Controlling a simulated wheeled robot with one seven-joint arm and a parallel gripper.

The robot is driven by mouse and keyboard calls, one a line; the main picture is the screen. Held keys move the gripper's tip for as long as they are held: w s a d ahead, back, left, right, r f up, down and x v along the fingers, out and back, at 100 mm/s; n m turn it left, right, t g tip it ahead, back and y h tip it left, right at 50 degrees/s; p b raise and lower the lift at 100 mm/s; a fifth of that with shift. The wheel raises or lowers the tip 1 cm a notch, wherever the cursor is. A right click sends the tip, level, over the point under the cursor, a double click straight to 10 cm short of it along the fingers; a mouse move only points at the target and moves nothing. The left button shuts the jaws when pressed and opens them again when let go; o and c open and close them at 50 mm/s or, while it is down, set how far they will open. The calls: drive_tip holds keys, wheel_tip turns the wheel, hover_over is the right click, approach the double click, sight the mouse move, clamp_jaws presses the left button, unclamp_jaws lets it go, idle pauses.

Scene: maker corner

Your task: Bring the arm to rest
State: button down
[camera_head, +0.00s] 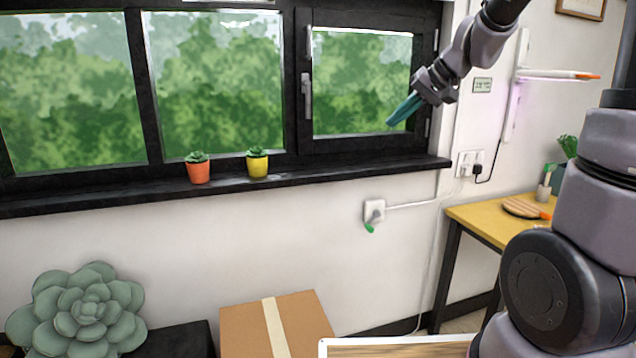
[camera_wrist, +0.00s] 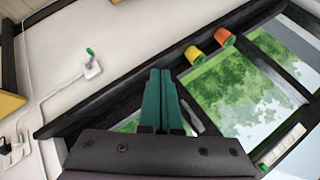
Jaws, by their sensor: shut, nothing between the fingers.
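My gripper (camera_head: 405,110) is raised in front of the right window pane in the head view, with its teal fingers pointing down and to the left. In the wrist view the two teal fingers of my gripper (camera_wrist: 160,100) lie side by side, shut, with nothing between them. The gripper appears apart from the window and the sill. My arm comes down from the top right of the head view.
A black window sill (camera_head: 330,175) carries an orange pot (camera_head: 198,172) and a yellow pot (camera_head: 258,165). A yellow-topped table (camera_head: 478,220) stands at the right. A cardboard box (camera_head: 300,325) and a large succulent (camera_head: 85,310) are low in front. The wall between is mostly clear.

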drive_tip(key=s+d+r+m+h, duration=0.1)
drive_tip(key=s+d+h, duration=0.1)
drive_tip(key=s, duration=0.8)
drive_tip(key=s+d+r+m+t+h, duration=0.1)
drive_tip(key=s+d+r+m+h, duration=0.1)
drive_tip(key=s, duration=0.9)
drive_tip(key=shift+d+t+h, duration=0.3)
drive_tip(key=shift+d+h, duration=0.2)
drive_tip(key=shift+d, duration=0.6)
